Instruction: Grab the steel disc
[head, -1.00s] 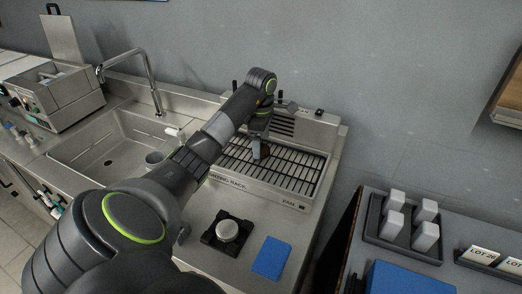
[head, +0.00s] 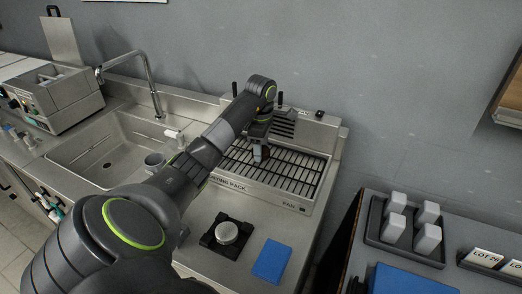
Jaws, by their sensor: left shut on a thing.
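My left arm reaches across the counter to the slotted rack (head: 285,178) at the back. My left gripper (head: 261,157) points down at the rack's bars and is shut on a thin thing, which I take to be the steel disc. The fingers mostly hide it, and it is too small to make out clearly. I cannot tell whether it still touches the bars. My right gripper is not in view.
A pale round puck (head: 227,232) sits in a black holder in front of the rack, beside a blue pad (head: 271,261). The sink (head: 95,150) with a tall faucet (head: 150,85) is left. A tray (head: 385,243) with several pale blocks stands right.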

